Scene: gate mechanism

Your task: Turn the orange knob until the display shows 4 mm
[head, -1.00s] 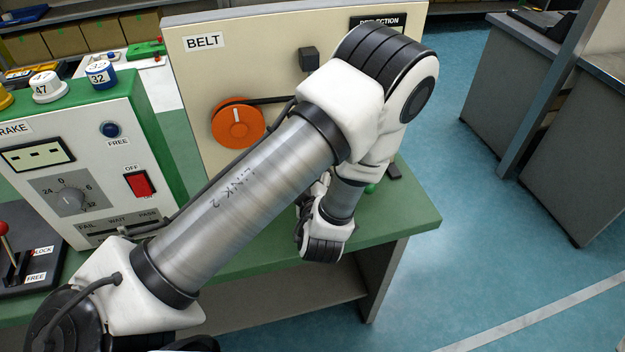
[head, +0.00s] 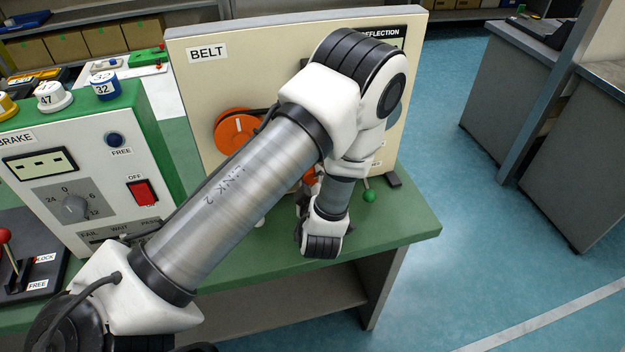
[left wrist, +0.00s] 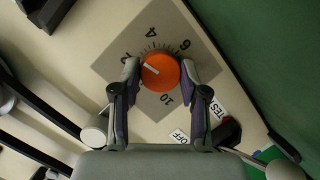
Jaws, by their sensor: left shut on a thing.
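The orange knob (left wrist: 161,75) sits on a grey dial plate (left wrist: 120,60) with printed numbers in the left wrist view. Its white mark points to the left and slightly up. My left gripper (left wrist: 159,72) has a finger on each side of the knob and is shut on it. In the head view only a bit of orange (head: 311,176) shows beside my left wrist; the fingers are hidden there. The deflection display (head: 382,40) is mostly behind my arm, so its reading cannot be seen. My right gripper is not in view.
A large orange wheel (head: 238,133) with a black belt is on the cream BELT panel (head: 240,75). A green-tipped lever (head: 369,196) stands near the panel's lower right. The brake box (head: 100,180) is at left. The green bench (head: 400,222) has free room at front right.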

